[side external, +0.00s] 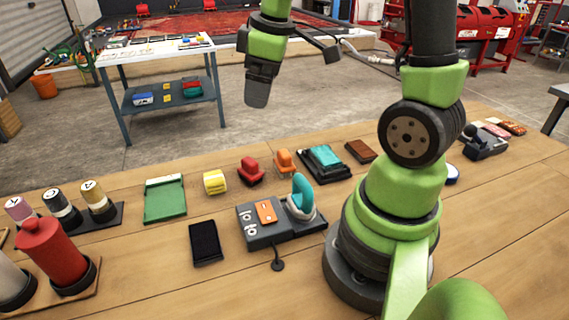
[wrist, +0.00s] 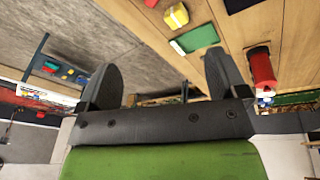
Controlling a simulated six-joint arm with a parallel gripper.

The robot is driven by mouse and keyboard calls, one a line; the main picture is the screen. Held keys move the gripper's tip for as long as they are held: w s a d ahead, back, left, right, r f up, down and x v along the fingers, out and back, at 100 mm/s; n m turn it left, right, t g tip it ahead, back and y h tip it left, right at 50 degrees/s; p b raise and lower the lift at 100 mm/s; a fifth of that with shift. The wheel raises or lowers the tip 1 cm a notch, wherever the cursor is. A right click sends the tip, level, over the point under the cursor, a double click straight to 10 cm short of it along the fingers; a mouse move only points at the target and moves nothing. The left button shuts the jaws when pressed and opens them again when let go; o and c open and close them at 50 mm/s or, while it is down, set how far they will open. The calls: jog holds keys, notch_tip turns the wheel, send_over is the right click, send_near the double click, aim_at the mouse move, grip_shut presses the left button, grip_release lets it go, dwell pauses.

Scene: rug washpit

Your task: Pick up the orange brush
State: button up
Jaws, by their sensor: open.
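The orange brush (side external: 284,160) sits on the wooden table, in the row of small coloured things, just right of a red brush-like item (side external: 250,171). It is small in the side view and I cannot make out its bristles. I cannot find it in the wrist view. My gripper (side external: 257,96) hangs high, above and beyond the far edge of the table, well apart from the brush. In the wrist view its two fingers (wrist: 161,80) stand wide apart with nothing between them.
A yellow block (side external: 215,182) and green board (side external: 165,199) lie left of the brush. A dark tray with a teal item (side external: 325,160) is close on its right. A grey station (side external: 262,233) stands in front. A red bottle (side external: 52,252) stands far left.

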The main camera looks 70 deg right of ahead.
aim_at(284, 152)
jog(key=d+f+n+g, duration=0.1)
jog(key=d+f, duration=0.2)
jog(key=f, duration=0.1)
jog(key=d+f+n+g, duration=0.1)
jog(key=d+f+n, duration=0.1)
jog(key=d+f, duration=0.1)
jog(key=d+f+n, duration=0.2)
jog(key=d+f, duration=0.1)
jog(key=f, duration=0.2)
jog(key=shift+s+g+y, duration=0.15)
jog(key=shift+g+y, duration=0.15)
jog(key=shift+g, duration=0.1)
notch_tip(284, 152, down, 5)
jog(key=shift+s+r, duration=0.1)
jog(key=shift+r, duration=0.05)
jog(key=shift+a+f, duration=0.2)
jog(key=shift+f, duration=1.3)
jog(key=shift+a+f, duration=0.15)
jog(key=shift+f, duration=1.3)
jog(key=c, duration=1)
jog(key=shift+r, duration=0.1)
notch_tip(284, 152, up, 10)
jog(key=shift+f, duration=0.1)
